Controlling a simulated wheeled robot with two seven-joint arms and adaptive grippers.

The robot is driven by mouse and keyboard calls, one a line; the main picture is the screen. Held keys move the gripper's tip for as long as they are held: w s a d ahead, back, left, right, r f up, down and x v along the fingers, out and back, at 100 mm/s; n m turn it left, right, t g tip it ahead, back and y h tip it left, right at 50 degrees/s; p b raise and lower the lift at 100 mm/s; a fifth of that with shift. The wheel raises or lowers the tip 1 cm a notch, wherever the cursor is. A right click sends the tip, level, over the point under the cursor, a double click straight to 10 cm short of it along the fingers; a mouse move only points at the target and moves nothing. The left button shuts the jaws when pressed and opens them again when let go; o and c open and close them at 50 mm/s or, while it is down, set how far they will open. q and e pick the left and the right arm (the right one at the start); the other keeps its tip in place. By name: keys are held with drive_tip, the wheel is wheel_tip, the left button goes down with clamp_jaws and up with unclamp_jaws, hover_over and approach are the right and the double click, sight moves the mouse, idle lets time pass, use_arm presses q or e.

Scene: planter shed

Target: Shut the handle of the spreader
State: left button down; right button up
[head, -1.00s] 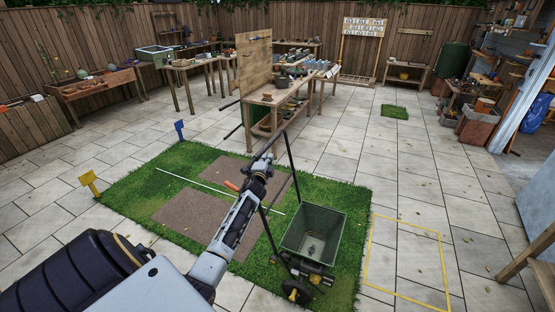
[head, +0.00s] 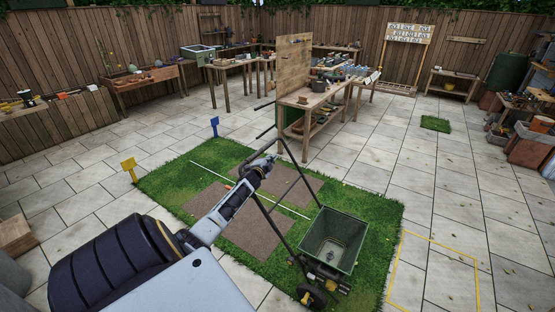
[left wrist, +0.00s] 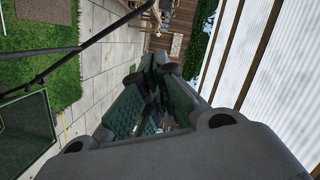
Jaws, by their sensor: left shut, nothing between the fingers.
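The spreader (head: 333,240) is a green hopper on dark wheels, standing on the grass mat. Its dark handle frame (head: 298,165) rises up and left from the hopper, with dark crossbars near the top. A small orange part shows beside my left arm. My left gripper (head: 268,162) is shut and empty, and overlaps the handle frame in the head view; I cannot tell whether they touch. In the left wrist view its green-padded fingers (left wrist: 154,72) are together, with a handle bar (left wrist: 75,52) and the hopper (left wrist: 28,135) to the left. My right gripper is out of view.
The grass mat (head: 375,205) has brown patches and a white line. A blue marker (head: 214,124) and a yellow marker (head: 129,167) stand at its left edge. A workbench (head: 310,98) stands behind the handle. Paving right of the mat is clear, with a yellow outline.

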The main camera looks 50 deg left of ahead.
use_arm(q)
drive_tip(key=s+a+f+n+b, duration=0.1)
drive_tip(key=a+f+b, duration=0.3)
drive_tip(key=a, duration=0.4)
drive_tip(key=shift+s+a+f+n, duration=0.3)
drive_tip(key=shift+s+f, duration=0.1)
drive_tip(key=shift+s, duration=0.1)
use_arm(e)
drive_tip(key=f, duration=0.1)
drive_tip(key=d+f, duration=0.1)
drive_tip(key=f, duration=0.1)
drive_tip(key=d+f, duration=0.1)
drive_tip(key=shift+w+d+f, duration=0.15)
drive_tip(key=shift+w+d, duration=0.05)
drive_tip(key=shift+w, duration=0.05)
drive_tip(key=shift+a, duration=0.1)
